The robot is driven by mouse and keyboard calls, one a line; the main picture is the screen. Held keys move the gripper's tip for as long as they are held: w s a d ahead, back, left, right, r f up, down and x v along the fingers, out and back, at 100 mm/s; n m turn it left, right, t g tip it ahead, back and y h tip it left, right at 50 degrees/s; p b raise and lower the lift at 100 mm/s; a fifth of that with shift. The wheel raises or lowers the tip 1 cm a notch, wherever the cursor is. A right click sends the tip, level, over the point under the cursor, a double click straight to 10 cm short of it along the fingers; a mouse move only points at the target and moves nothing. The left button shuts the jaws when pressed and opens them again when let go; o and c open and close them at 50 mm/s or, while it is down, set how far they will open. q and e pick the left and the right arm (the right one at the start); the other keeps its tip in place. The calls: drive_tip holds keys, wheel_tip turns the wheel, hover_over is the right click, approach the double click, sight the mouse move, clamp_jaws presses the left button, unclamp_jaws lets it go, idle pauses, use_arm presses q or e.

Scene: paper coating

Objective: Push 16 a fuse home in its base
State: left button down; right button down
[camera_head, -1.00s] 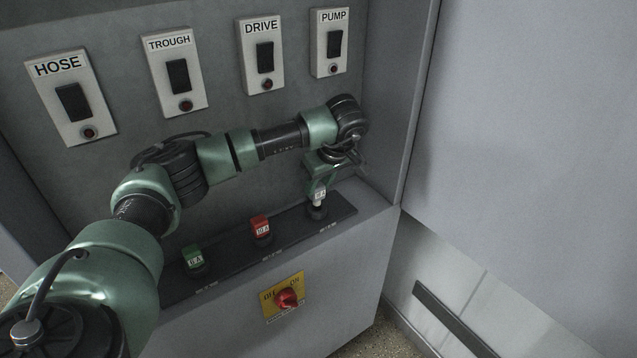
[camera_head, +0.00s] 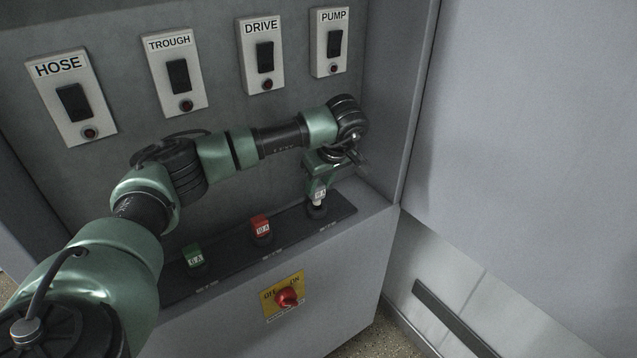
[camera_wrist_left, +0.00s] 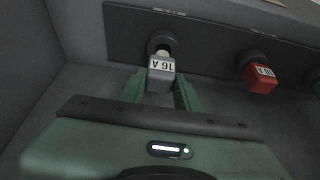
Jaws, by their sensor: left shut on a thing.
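The grey 16 A fuse (camera_wrist_left: 161,70) is between the fingers of my left gripper (camera_wrist_left: 160,88), which is shut on it. In the head view my left gripper (camera_head: 318,188) points down over the right end of the black base strip (camera_head: 342,214). The fuse (camera_head: 319,196) stands at the mouth of its round black base (camera_head: 316,210). In the left wrist view a pale part of the fuse shows between its body and the base (camera_wrist_left: 162,40). My right gripper is not in view.
A red 10 A fuse (camera_head: 260,227) and a green 6 A fuse (camera_head: 194,254) stand in bases further left on the strip. A red rotary switch (camera_head: 287,298) is on the cabinet front. Labelled switches, including PUMP (camera_head: 331,42), line the back panel. The cabinet's side wall is close on the right.

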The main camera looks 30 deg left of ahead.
use_arm(q)
drive_tip(key=shift+f+b, duration=0.4)
drive_tip(key=shift+f, duration=0.25)
drive_tip(key=shift+f+b, duration=0.45)
drive_tip(key=shift+f, duration=0.4)
idle(0.3)
drive_tip(key=c, duration=0.9)
unclamp_jaws()
drive_tip(key=shift+c, duration=0.2)
drive_tip(key=b+v, duration=0.1)
drive_tip(key=v, duration=0.7)
drive_tip(key=shift+a+f, duration=0.1)
